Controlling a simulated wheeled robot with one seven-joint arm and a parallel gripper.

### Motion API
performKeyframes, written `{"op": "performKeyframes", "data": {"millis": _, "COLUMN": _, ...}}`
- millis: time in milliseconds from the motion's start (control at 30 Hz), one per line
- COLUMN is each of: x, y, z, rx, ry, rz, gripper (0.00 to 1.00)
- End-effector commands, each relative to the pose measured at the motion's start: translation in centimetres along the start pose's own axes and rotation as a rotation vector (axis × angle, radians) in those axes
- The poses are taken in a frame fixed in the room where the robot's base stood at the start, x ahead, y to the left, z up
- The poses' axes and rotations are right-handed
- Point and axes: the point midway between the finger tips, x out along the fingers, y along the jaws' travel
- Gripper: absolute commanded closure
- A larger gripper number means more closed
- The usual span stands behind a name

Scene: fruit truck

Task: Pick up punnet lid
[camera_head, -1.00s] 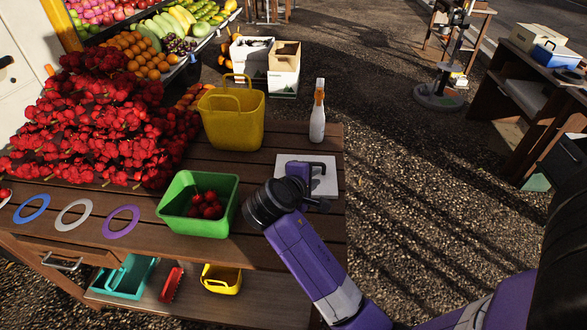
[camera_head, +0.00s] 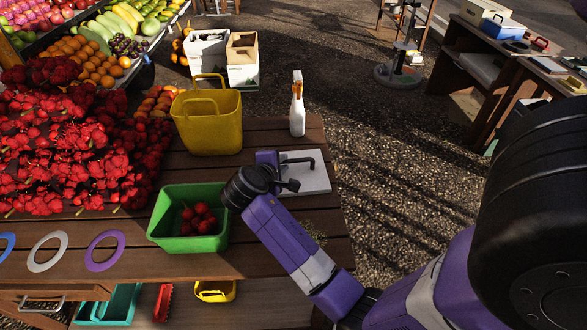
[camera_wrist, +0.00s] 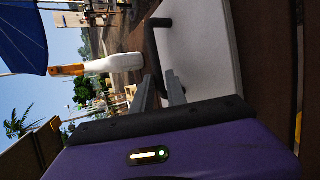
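The punnet lid, a flat white square (camera_head: 318,180) with a dark bar handle (camera_head: 301,163), lies at the table's right edge. In the wrist view its white face (camera_wrist: 205,60) fills the upper right and the handle (camera_wrist: 154,48) runs down toward my fingers. My gripper (camera_head: 291,185) is at the lid's left side, low over it, and partly covers it. In the wrist view the two fingers (camera_wrist: 161,90) show a gap, with the handle lined up with it. I cannot tell whether they touch it. The green punnet (camera_head: 160,240) holds red fruit and stands left of my gripper.
A white spray bottle (camera_head: 297,115) with an orange part stands behind the lid. A yellow basket (camera_head: 208,125) stands behind the punnet. Flat rings, including a purple one (camera_head: 105,250), lie at the front left. Red fruit (camera_head: 70,140) is heaped at left.

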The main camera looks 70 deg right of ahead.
Motion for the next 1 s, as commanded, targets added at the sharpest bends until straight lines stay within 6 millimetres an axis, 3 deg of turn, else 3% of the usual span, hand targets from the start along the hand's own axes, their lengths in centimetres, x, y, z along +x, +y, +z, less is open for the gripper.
{"op": "performKeyframes", "data": {"millis": 167, "x": 1.8, "y": 0.0, "z": 0.0, "rx": 0.000, "ry": 0.000, "rz": -0.001, "gripper": 0.82}}
{"op": "performKeyframes", "data": {"millis": 400, "x": 2.0, "y": 0.0, "z": 0.0, "rx": -0.001, "ry": 0.001, "rz": 0.000, "gripper": 0.82}}
{"op": "performKeyframes", "data": {"millis": 533, "x": 1.9, "y": 0.0, "z": 0.0, "rx": -0.001, "ry": 0.001, "rz": 0.000, "gripper": 1.00}}
{"op": "performKeyframes", "data": {"millis": 1000, "x": 1.7, "y": 0.3, "z": 0.1, "rx": 0.001, "ry": 0.001, "rz": 0.001, "gripper": 1.00}}
